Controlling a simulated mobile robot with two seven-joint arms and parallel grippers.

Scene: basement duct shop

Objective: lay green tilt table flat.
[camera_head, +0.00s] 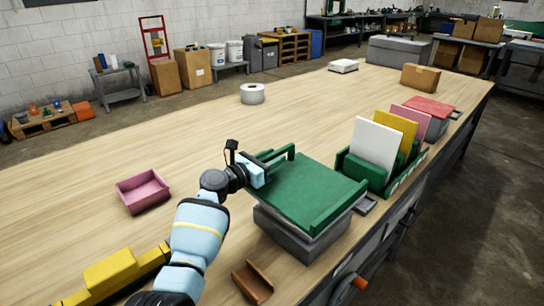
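The green tilt table (305,190) is a green plate with raised rims on a grey base (290,232), near the front edge of the workbench. Its plate looks tilted on the base, though the exact angle is hard to judge. A green bar (278,154) stands along its far left edge. My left gripper (258,168) is at the plate's left corner, close to that bar. Its fingers are mostly hidden by its own body, so I cannot tell whether it grips or touches the table. My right gripper is not in view.
On the workbench (200,145) are a pink tray (143,191), a yellow block (111,270), a brown channel piece (253,282) and a tape roll (252,94). A green rack (362,172) with upright panels stands to the right. A red-topped grey box (432,106) is beyond it.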

